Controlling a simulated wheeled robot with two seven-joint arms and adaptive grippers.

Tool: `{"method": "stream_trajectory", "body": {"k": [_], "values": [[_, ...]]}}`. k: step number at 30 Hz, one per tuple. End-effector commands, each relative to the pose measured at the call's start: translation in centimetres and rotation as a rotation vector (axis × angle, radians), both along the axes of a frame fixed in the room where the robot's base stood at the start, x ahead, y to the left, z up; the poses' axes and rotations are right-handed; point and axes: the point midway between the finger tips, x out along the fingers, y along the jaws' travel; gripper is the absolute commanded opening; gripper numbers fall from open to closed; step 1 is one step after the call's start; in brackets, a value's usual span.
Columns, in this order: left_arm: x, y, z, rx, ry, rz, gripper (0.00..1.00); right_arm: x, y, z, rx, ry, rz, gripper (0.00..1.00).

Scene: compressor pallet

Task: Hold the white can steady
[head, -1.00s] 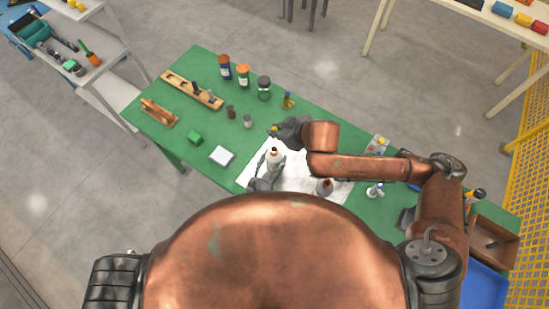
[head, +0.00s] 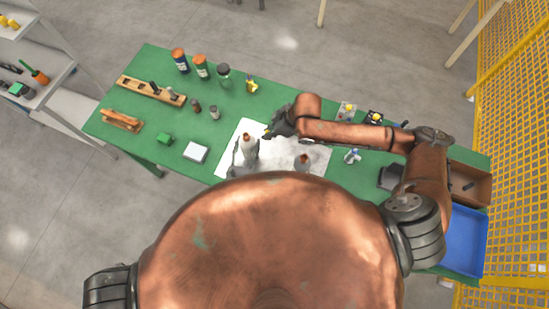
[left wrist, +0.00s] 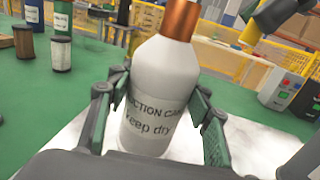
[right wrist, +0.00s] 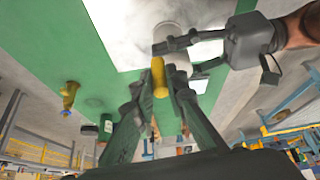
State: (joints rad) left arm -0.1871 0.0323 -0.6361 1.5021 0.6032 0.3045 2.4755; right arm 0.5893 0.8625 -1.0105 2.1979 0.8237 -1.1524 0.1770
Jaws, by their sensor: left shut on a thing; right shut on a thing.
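The white can (head: 249,148), with a copper top, stands upright on the white sheet (head: 285,153) on the green table. In the left wrist view the can (left wrist: 158,90) shows dark lettering, part of it reading "keep dry". My left gripper (left wrist: 158,118) is shut on its body, one finger on each side. In the head view my left gripper (head: 236,162) is partly hidden by my own body. My right gripper (right wrist: 158,100) is shut on a small yellow cylinder (right wrist: 158,78). In the head view my right gripper (head: 272,131) is just right of the can's top, apart from it.
Several bottles stand behind. A blue tray (head: 468,240) is at the right, beside a yellow fence (head: 515,120).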

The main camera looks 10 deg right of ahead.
Motion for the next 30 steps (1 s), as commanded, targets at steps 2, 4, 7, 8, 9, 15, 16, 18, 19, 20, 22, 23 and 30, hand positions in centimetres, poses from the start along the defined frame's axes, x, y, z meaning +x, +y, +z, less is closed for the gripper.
{"method": "stream_trajectory", "body": {"k": [2, 4, 7, 8, 9, 15, 16, 18, 19, 20, 22, 23, 30], "values": [[0.0, -0.1, 0.0, 0.0, 0.001, -0.001, 0.07, -0.7, -1.6, -2.1, -0.033, 0.032, 0.044, 0.0], [0.0, -0.1, 0.0, 0.0, 0.001, -0.002, 0.07, -1.3, -2.5, -3.4, -0.056, 0.049, 0.079, 0.0], [0.0, -0.1, 0.0, 0.0, 0.001, -0.002, 0.07, -1.7, -3.3, -4.7, -0.077, 0.063, 0.108, 0.0], [0.0, -0.1, 0.0, 0.0, 0.001, -0.002, 0.07, -1.8, -3.4, -5.1, -0.08, 0.066, 0.114, 0.0], [0.0, -0.1, 0.0, 0.0, 0.001, -0.002, 0.07, -1.9, -3.5, -5.8, -0.082, 0.068, 0.119, 0.0], [0.0, -0.1, 0.0, 0.0, 0.001, -0.002, 0.07, -2.0, -3.5, -9.5, -0.083, 0.069, 0.121, 0.0], [0.0, -0.1, -0.1, 0.0, 0.001, -0.002, 0.07, -2.0, -3.5, -9.9, -0.084, 0.07, 0.121, 0.0], [0.0, -0.1, 0.0, 0.0, 0.001, -0.002, 0.07, -1.9, -3.6, -10.7, -0.085, 0.067, 0.121, 0.0], [0.0, -0.1, 0.0, 0.0, 0.001, -0.002, 0.07, -1.9, -3.5, -10.8, -0.084, 0.067, 0.122, 0.0], [0.0, -0.1, -0.1, 0.0, 0.001, -0.002, 0.07, -1.9, -3.5, -11.0, -0.084, 0.067, 0.122, 0.0], [0.0, -0.1, -0.1, 0.0, 0.001, -0.002, 0.07, -1.9, -3.5, -11.5, -0.084, 0.067, 0.122, 0.0], [0.0, -0.1, -0.1, 0.0, 0.001, -0.002, 0.07, -2.0, -3.5, -11.8, -0.085, 0.067, 0.121, 0.0], [0.0, -0.1, -0.1, 0.0, 0.001, -0.001, 0.07, -1.9, -3.5, -14.7, -0.084, 0.067, 0.122, 0.0]]}}
